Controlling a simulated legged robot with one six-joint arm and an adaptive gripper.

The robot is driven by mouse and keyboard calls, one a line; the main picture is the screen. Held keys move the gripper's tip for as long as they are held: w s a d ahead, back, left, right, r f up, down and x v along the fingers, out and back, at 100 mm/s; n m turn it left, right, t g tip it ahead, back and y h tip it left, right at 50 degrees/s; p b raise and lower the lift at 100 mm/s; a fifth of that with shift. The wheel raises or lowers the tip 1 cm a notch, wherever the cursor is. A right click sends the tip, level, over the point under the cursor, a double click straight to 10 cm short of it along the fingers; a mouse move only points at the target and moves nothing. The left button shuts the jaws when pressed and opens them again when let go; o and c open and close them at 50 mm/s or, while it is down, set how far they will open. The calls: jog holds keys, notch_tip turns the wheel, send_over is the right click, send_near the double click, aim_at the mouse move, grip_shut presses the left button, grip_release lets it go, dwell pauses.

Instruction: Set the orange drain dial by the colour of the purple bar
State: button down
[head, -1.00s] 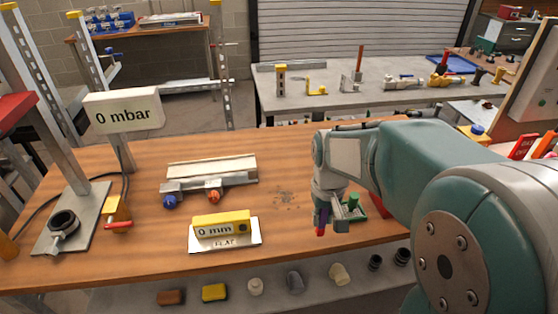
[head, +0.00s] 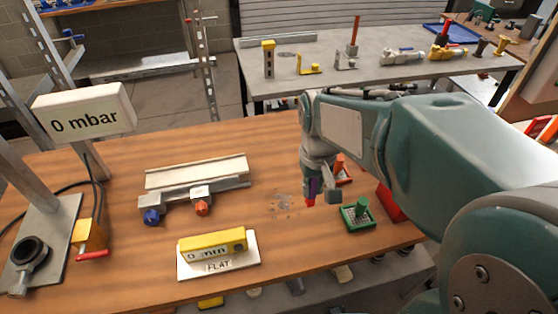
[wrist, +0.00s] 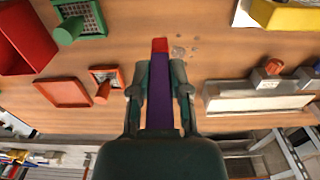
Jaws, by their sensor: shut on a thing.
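My gripper (head: 322,192) is shut on the purple bar (head: 312,187) and holds it above the wooden bench. In the wrist view the purple bar (wrist: 160,100) lies between my fingers (wrist: 160,80), and its far end is red. The orange drain dial (head: 202,208) is on the front of the pale metal unit (head: 200,172), left of my gripper and apart from it. The orange dial also shows in the wrist view (wrist: 273,67), at the right. A blue dial (head: 152,217) sits left of it on the same unit.
A green tray with a post (head: 358,217) and an orange-red one (head: 341,170) stand right of my gripper, near a red bin (head: 393,204). A display (head: 84,115) reads 0 mbar.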

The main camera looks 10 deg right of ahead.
jog(key=w+f, duration=0.2)
jog(key=w, duration=0.1)
jog(key=w+a+f, duration=0.1)
jog(key=w+f, duration=0.2)
jog(key=w+a+f, duration=0.1)
jog(key=w+f, duration=0.2)
jog(key=shift+f, duration=1.4)
jog(key=c, duration=0.6)
grip_release()
jog(key=shift+f, duration=0.1)
